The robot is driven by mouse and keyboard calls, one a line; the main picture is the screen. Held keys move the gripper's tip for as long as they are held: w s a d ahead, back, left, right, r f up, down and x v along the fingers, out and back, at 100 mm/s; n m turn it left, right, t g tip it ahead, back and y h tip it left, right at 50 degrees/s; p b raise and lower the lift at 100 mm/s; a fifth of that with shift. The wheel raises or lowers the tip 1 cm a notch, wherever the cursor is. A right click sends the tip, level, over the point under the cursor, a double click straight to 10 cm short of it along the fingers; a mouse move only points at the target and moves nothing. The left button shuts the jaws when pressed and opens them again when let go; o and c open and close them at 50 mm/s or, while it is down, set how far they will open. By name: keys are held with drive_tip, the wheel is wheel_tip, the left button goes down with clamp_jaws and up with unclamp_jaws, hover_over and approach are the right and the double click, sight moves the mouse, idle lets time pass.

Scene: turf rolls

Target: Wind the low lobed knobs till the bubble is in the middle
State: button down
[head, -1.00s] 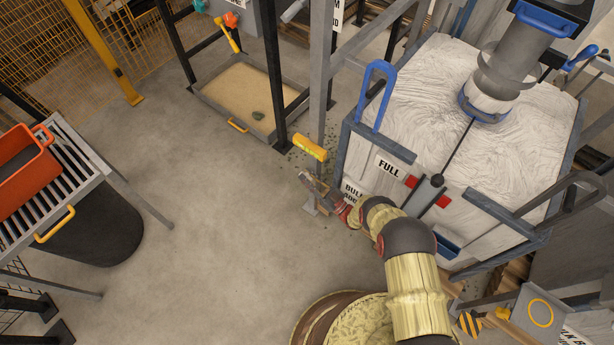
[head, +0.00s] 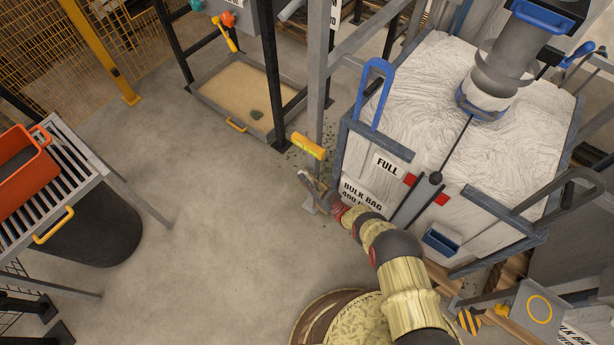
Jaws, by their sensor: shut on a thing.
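A yellow spirit level (head: 307,146) sits across the grey post near its foot; its bubble is too small to make out. My gripper (head: 307,180) is low at the foot of the post, just below the level in the picture. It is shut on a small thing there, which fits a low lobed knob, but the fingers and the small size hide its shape. No other lobed knob can be made out clearly.
The white bulk bag (head: 450,90) in its grey frame stands close to the right of my arm. A sand tray (head: 238,92) lies behind. An orange crate (head: 22,165) sits on a slatted stand at left. The floor (head: 210,230) between is clear.

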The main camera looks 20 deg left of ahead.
drive_tip(key=shift+f, duration=0.1)
drive_tip(key=c, duration=2)
unclamp_jaws()
drive_tip(key=shift+o, duration=0.2)
drive_tip(key=shift+d, duration=0.1)
drive_tip(key=v, duration=0.7)
drive_tip(key=shift+d, duration=0.15)
drive_tip(key=shift+s+f, duration=0.1)
